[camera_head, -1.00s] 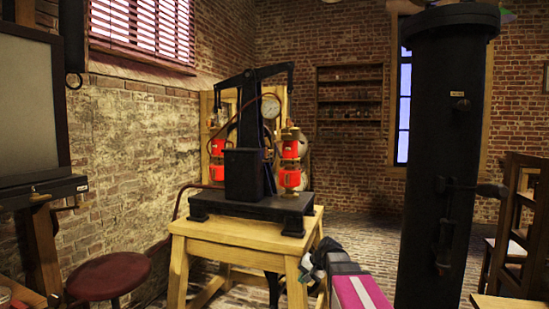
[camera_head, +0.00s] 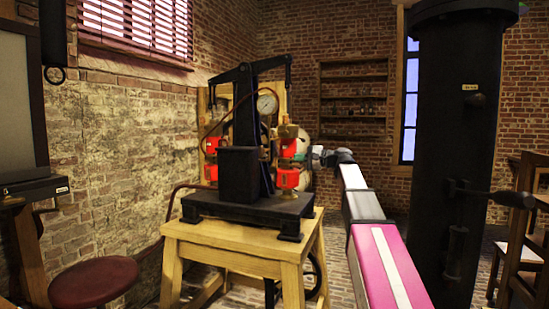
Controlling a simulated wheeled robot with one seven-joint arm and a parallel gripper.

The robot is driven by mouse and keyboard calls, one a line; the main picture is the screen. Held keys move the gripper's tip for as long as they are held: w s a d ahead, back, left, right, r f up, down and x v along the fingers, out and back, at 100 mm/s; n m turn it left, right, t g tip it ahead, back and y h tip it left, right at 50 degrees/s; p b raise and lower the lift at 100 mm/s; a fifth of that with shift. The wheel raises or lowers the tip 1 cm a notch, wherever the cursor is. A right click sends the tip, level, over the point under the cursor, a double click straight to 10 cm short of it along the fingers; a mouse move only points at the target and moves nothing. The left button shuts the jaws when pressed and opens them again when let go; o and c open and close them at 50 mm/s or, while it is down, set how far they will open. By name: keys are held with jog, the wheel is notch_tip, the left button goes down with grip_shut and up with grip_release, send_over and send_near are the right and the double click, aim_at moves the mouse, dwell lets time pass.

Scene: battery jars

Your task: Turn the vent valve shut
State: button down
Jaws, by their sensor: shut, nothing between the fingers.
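A black pump-like apparatus (camera_head: 238,172) stands on a wooden table, with a rocking beam on top and a round gauge (camera_head: 267,104). Brass fittings (camera_head: 287,131) sit above the red parts (camera_head: 287,178) on its right side. A dark handle (camera_head: 512,199) sticks out from the black column at the right. I cannot tell for certain which part is the vent valve. My gripper (camera_head: 313,157) is shut and empty at the end of my raised arm, just right of the red and brass parts in the picture. Its fingertips are small, and I cannot tell whether they touch anything.
The wooden table (camera_head: 235,236) bears the apparatus. The tall black column (camera_head: 455,130) stands right of my arm. A red stool (camera_head: 95,283) is at the lower left, and a wooden chair (camera_head: 525,240) is at the right edge. Brick floor shows between table and column.

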aim_at(262, 156)
jog(key=x, duration=1.4)
jog(key=shift+f, duration=0.1)
jog(key=shift+f+t+y, duration=0.25)
jog(key=shift+t+y, duration=0.05)
jog(key=shift+y, duration=0.5)
jog(key=shift+w+a+f+t+y, duration=0.1)
jog(key=shift+a+f+t+y, duration=0.15)
jog(key=shift+y, duration=0.55)
jog(key=y, duration=0.1)
jog(key=t+y, duration=0.1)
jog(key=shift+w+a+f+y, duration=0.15)
jog(key=shift+a+f+y, duration=0.1)
jog(key=shift+a+y, duration=0.1)
jog(key=shift+w+a+f, duration=0.1)
jog(key=shift+a, duration=0.15)
jog(key=shift+w+a+f, duration=0.1)
jog(key=shift+w+a, duration=0.05)
jog(key=shift+a, duration=0.4)
jog(key=shift+w+a, duration=0.15)
jog(key=shift+a, duration=0.15)
jog(key=shift+w+a, duration=0.1)
jog(key=shift+a, duration=0.3)
